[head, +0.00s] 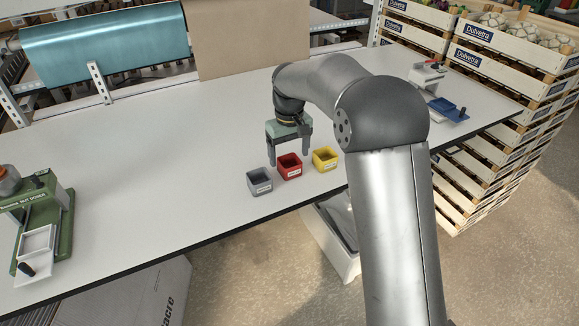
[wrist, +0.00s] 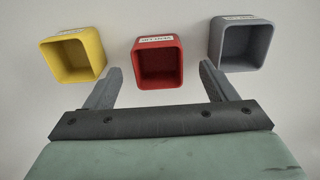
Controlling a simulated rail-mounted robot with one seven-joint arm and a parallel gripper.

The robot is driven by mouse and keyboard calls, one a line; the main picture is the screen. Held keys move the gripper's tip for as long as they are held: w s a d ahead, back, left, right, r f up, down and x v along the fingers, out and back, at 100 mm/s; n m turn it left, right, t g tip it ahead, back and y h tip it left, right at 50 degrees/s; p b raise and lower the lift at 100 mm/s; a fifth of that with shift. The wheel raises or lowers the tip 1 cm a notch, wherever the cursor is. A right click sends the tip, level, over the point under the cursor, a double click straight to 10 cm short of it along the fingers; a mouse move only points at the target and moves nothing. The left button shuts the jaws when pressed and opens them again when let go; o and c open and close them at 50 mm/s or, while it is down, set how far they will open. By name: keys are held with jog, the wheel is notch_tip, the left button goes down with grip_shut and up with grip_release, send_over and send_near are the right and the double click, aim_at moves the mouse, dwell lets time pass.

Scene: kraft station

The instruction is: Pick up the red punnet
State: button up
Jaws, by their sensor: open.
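The red punnet (head: 289,167) is a small open square box with a white label, standing on the table between a grey punnet (head: 260,181) and a yellow punnet (head: 325,160). In the wrist view the red punnet (wrist: 158,62) is at the top middle, with the yellow punnet (wrist: 74,55) to its left and the grey punnet (wrist: 241,44) to its right. All look empty. My gripper (head: 288,160) is open and empty, above and just behind the red punnet in the head view. In the wrist view its fingertips (wrist: 160,76) point towards either side of the red punnet.
The punnets stand near the front edge of the white table (head: 150,160). A green device (head: 45,225) is at the far left, and a scale-like device with a blue tray (head: 440,108) at the right. Stacked crates (head: 480,70) stand beyond the table's right end. The middle of the table is clear.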

aim_at(289, 161)
jog(key=f, duration=0.4)
jog(key=shift+w+p, duration=0.2)
jog(key=shift+p, duration=0.2)
jog(key=c, duration=1.1)
jog(key=shift+o, duration=0.2)
jog(key=shift+r, duration=0.15)
